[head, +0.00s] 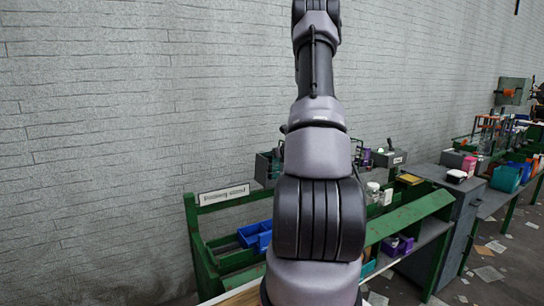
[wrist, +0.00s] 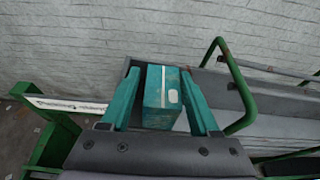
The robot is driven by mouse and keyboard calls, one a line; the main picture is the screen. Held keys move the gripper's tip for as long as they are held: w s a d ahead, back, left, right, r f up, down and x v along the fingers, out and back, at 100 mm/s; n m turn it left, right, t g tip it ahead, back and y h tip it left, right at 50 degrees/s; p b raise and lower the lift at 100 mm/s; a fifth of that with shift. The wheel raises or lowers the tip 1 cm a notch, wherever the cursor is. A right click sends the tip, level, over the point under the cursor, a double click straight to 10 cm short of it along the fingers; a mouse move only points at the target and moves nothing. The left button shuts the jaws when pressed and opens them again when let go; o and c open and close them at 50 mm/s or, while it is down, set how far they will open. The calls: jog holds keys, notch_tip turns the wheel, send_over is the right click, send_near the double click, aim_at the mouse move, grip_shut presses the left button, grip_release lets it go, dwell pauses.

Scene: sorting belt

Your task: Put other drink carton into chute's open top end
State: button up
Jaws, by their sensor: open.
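A teal drink carton (wrist: 163,92) with a white stripe and a pale round-cornered patch shows in the wrist view, between the two teal fingers of my gripper (wrist: 160,74). The fingers stand open on either side of it; whether either touches it I cannot tell. The dark gripper body hides the area below the carton. A grey trough-like surface (wrist: 250,98) lies behind and to the right of it; I cannot tell whether this is the chute or the belt. In the head view my arm rises through the middle, and my gripper and the carton do not show.
A green rail (wrist: 221,60) curves up right of my gripper. In the head view a green bench frame (head: 200,240) with a white sign (head: 223,195) stands left, with a blue bin (head: 256,236). A grey cabinet (head: 458,215) and cluttered benches stand right. A brick wall runs behind.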

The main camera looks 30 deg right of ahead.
jog(key=d+v, duration=0.1)
jog(key=v, duration=1)
jog(key=s+a+r+n+g+y, duration=0.15)
jog(key=a+r+n+y, duration=0.4)
jog(key=a, duration=0.75)
jog(key=s+a+r+n+g+y, duration=0.1)
jog(key=a+r+n+g+y, duration=0.2)
jog(key=a+r+n, duration=0.7)
jog(key=s+a+n+g, duration=0.4)
jog(key=s+a+n, duration=0.4)
jog(key=s+a, duration=0.3)
jog(key=s+d+r+n+t+h, duration=0.1)
jog(key=s+r+n+h, duration=0.3)
jog(key=s+n, duration=0.4)
jog(key=shift+r+n+t+h, duration=0.35)
jog(key=shift+n+h, duration=0.2)
jog(key=shift+h, duration=0.3)
